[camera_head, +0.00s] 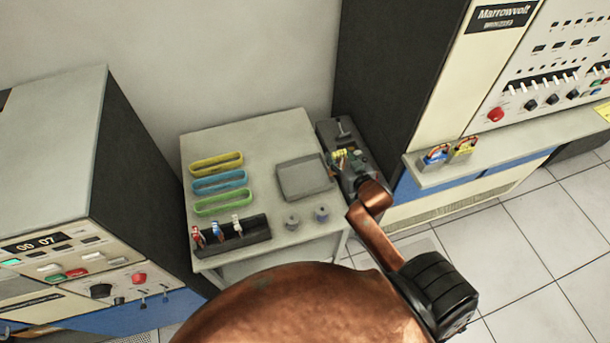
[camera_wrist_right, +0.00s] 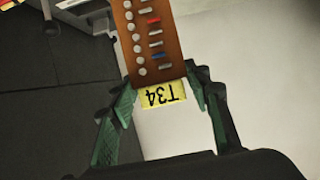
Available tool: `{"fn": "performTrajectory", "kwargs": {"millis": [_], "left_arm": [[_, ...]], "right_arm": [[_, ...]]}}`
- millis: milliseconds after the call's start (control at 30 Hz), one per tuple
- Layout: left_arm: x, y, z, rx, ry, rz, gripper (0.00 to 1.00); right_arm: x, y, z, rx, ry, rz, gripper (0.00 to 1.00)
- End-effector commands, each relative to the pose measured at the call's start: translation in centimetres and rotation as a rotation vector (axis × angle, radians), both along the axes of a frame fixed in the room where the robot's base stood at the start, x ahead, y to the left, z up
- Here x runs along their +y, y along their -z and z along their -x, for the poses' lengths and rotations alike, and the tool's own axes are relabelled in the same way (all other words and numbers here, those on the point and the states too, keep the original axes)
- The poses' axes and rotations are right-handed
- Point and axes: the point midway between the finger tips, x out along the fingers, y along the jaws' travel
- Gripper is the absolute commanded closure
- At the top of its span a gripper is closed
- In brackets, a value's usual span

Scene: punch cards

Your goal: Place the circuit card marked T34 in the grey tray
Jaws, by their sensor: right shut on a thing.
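The circuit card (camera_wrist_right: 154,42) is a brown board with rows of small parts and a yellow label reading T34, upside down in the right wrist view. My right gripper (camera_wrist_right: 157,88) is shut on the card at its labelled end. In the head view the right gripper (camera_head: 346,168) is just right of the grey tray (camera_head: 304,180), over a dark unit, and yellow on the card (camera_head: 339,154) shows there. My left gripper is not in view.
Yellow (camera_head: 216,163), blue (camera_head: 220,181) and green (camera_head: 223,201) trays lie at the table's left. A black rack (camera_head: 252,243) with coloured items stands in front. The dark unit (camera_head: 336,131) abuts the table's right side.

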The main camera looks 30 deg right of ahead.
Motion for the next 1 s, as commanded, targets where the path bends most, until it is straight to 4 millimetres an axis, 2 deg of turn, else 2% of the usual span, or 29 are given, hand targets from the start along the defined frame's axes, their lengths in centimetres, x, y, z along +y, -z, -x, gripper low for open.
{"fn": "performTrajectory", "kwargs": {"millis": [167,433,500,600,700,867,1000], "left_arm": [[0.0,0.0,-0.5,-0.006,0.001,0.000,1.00],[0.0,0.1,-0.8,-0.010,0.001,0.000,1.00],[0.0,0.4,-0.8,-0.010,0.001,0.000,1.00],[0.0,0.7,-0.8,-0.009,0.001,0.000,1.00],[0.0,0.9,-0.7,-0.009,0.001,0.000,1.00],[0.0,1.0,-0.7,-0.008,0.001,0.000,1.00],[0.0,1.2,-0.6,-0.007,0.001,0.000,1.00]], "right_arm": [[1.3,1.2,-2.7,-0.001,0.002,-0.005,0.79],[4.7,4.1,-8.1,0.000,0.001,-0.004,0.79],[5.1,5.9,-8.9,0.003,0.002,-0.004,0.79],[5.9,7.4,-10.1,0.001,0.002,-0.004,0.79],[6.4,8.6,-10.9,0.002,0.002,-0.002,0.79],[6.7,9.4,-11.5,0.000,0.002,-0.002,0.79],[6.9,11.2,-11.8,0.004,0.002,-0.001,0.79]]}}
